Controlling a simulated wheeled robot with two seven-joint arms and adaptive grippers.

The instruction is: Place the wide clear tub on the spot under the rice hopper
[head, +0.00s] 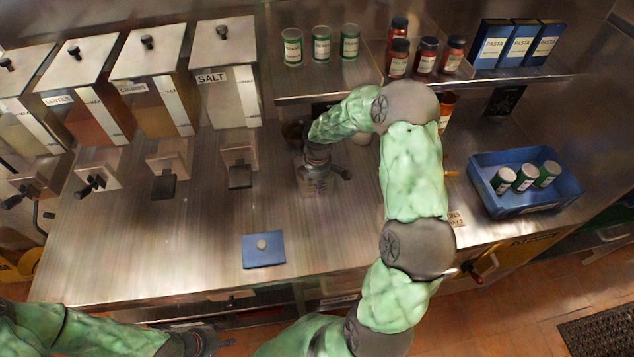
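Several hoppers stand in a row at the upper left. I can read a salt label on one hopper (225,95) and a lentils label on another (85,110). The leftmost hopper (25,110) is cut by the picture edge and its label is not readable, so I cannot tell which is the rice hopper. My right gripper (326,178) points down at the counter below the shelf. A see-through shape (312,188) shows at its fingers; it may be the clear tub, but I cannot tell whether it is gripped. My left gripper (215,342) is low at the front edge, away from the hoppers.
A blue mat (252,258) with a small round thing lies on the counter (200,230). A blue crate (540,203) with green cans stands at the right. The shelf (420,85) holds green cans, red jars and pasta boxes. The counter below the hoppers is mostly clear.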

